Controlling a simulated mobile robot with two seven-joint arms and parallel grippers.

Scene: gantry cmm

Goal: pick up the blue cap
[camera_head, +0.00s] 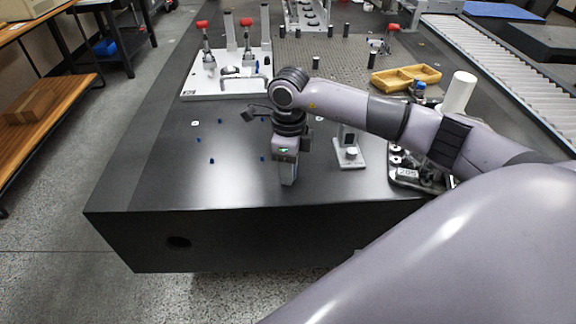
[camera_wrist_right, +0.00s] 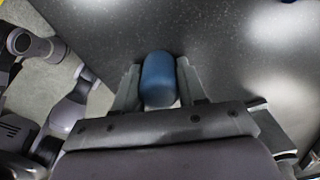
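My right gripper (camera_head: 288,182) points down, low over the near part of the black table (camera_head: 180,185). In the right wrist view, a rounded blue cap (camera_wrist_right: 158,78) sits between the two fingers of this gripper (camera_wrist_right: 158,85). The fingers look closed against its sides. The cap is hidden in the head view by the gripper. Several other small blue pieces lie on the table to the left of the gripper, one (camera_head: 212,160) among them. My left gripper is not in view.
A white fixture plate (camera_head: 215,88) with red-handled clamps stands behind. A yellow tray (camera_head: 405,77) lies at the back right. A small metal stand (camera_head: 349,155) is just right of the gripper. The table's front edge is close; its front left top is mostly clear.

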